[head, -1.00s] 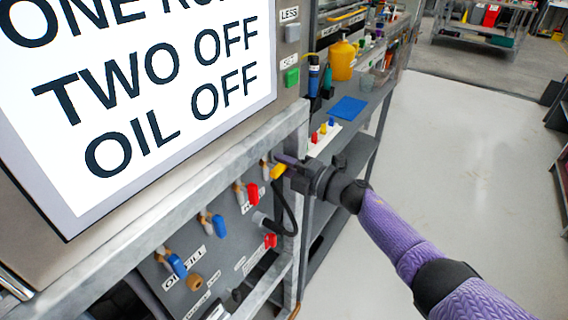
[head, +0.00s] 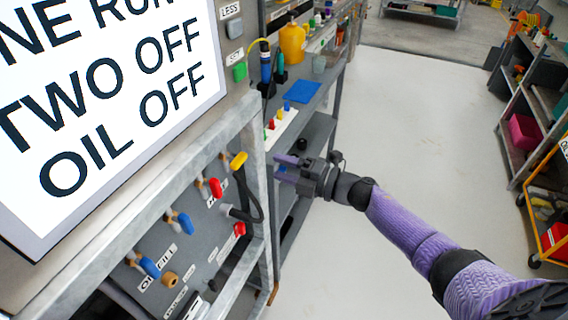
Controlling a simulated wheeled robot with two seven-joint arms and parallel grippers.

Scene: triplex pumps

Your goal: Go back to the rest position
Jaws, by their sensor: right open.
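My right gripper (head: 284,172) is open and empty. It is to the right of the valve panel (head: 205,238), in front of the frame's right post and apart from the yellow handle (head: 239,160). The panel also carries a red handle (head: 215,187), blue handles (head: 185,223) and a lower red handle (head: 239,230). My right arm comes in from the lower right in a purple sleeve. My left gripper is not in view.
A large screen (head: 100,100) reading "TWO OFF OIL OFF" fills the upper left. A bench behind holds a yellow jug (head: 292,43) and a blue mat (head: 301,91). Shelving (head: 525,110) stands at the far right. The floor between is clear.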

